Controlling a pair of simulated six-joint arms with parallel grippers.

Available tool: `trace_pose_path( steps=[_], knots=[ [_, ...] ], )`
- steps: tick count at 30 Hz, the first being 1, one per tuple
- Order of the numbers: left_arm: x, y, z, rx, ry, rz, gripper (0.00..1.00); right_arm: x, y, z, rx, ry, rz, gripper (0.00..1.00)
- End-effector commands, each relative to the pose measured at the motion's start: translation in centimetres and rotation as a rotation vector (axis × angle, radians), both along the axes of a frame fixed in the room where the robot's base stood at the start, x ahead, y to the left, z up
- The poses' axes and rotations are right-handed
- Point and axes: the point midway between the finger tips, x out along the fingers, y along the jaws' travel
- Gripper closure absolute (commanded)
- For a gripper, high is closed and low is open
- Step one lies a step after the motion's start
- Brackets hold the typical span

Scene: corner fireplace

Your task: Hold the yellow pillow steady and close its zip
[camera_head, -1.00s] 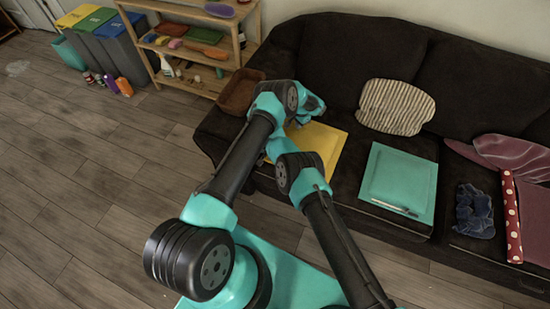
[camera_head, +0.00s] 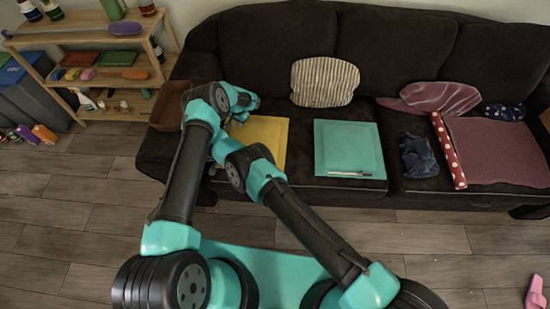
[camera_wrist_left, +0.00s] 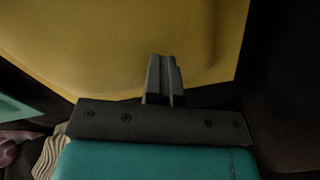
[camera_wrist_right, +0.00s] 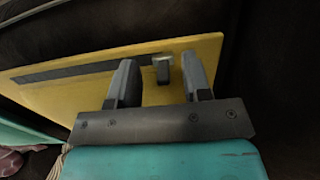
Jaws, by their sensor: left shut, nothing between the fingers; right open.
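The yellow pillow (camera_head: 268,138) lies flat on the left seat of the dark sofa, partly hidden by my arms. My left gripper (camera_head: 246,100) is over its far left part. In the left wrist view the left fingers (camera_wrist_left: 164,72) are shut and empty in front of the pillow's yellow face (camera_wrist_left: 90,40). In the right wrist view the pillow's edge (camera_wrist_right: 60,97) shows a dark zip strip (camera_wrist_right: 85,68) with a small grey zip pull (camera_wrist_right: 162,68) at its right end. My right gripper (camera_wrist_right: 160,70) is open, its fingers on either side of the pull. Contact cannot be told.
A teal square cushion (camera_head: 348,143) with a pen-like item (camera_head: 350,173) lies to the right. A striped pillow (camera_head: 324,82) leans on the sofa back. A brown basket (camera_head: 166,108) stands left of the pillow, beside wooden shelves (camera_head: 110,115). Bare sofa seat separates the yellow and teal items.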

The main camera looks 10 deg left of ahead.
Motion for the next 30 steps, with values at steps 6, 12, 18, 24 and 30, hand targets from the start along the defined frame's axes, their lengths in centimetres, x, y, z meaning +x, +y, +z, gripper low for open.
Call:
trace_pose_path(
  steps=[6,12,18,24,30],
  knots=[
    [-0.2,-0.1,-0.4,-0.002,0.004,0.0,1.0,0.3,-1.7,0.0,-0.002,0.0,-0.003,0.55],
    [-0.2,0.0,-0.4,-0.002,0.004,0.0,1.0,0.4,-3.7,0.1,-0.002,-0.001,-0.002,0.55],
    [-0.2,-0.1,-0.4,-0.002,0.004,0.0,1.0,0.5,-6.1,0.0,-0.002,0.0,-0.003,0.55],
    [-0.2,0.0,-0.4,-0.002,0.004,0.0,1.0,0.7,-8.9,0.0,-0.002,0.001,-0.003,0.55],
    [-0.2,0.0,-0.4,-0.002,0.004,0.0,1.0,0.9,-11.9,0.1,0.0,0.002,-0.003,0.55]
  ],
)
